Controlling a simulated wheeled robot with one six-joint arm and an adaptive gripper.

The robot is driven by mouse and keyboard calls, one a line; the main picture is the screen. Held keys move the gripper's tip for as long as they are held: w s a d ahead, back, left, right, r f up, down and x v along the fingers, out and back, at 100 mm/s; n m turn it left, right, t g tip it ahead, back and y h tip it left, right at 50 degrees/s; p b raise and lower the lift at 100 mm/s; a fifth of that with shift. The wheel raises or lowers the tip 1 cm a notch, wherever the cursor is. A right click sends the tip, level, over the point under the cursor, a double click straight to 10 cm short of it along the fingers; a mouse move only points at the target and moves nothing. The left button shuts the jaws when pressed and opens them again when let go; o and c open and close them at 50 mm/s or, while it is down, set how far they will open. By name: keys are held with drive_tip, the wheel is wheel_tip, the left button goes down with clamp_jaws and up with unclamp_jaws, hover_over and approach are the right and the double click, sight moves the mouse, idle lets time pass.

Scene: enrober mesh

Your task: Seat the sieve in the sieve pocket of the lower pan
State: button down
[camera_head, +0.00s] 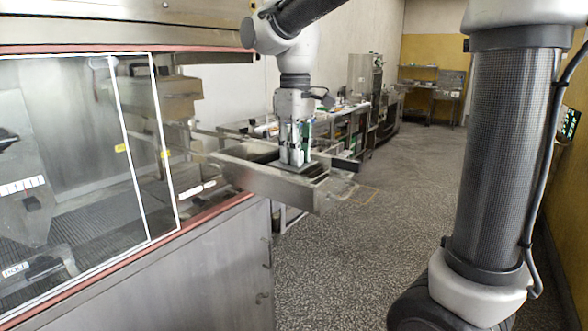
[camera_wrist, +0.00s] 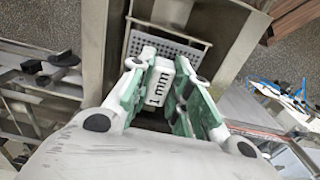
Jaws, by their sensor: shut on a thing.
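The sieve is a perforated grey plate in a thin frame (camera_wrist: 166,48), with a white grip block marked "1 mm" (camera_wrist: 160,86). My gripper (camera_wrist: 159,68), with green-lined fingers, is shut on this block. In the head view my gripper (camera_head: 292,158) points straight down over the lower pan (camera_head: 258,182), a long metal trough sticking out of the machine. The sieve's plate (camera_head: 300,167) shows there as a flat grey edge at the pan's outer part. The pan's wall also shows in the wrist view (camera_wrist: 237,48). The sieve pocket is hidden; I cannot tell whether the plate touches it.
A machine with a clear framed guard (camera_head: 135,150) stands at the left, close to the pan. Benches with equipment (camera_head: 345,115) line the wall behind. The speckled floor (camera_head: 385,220) to the right of the pan is clear.

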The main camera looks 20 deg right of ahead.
drive_tip(key=shift+f, duration=1.8)
drive_tip(key=c, duration=1.3)
unclamp_jaws()
drive_tip(key=shift+f, duration=0.1)
wheel_tip(320, 180, up, 12)
drive_tip(key=shift+r, duration=0.1)
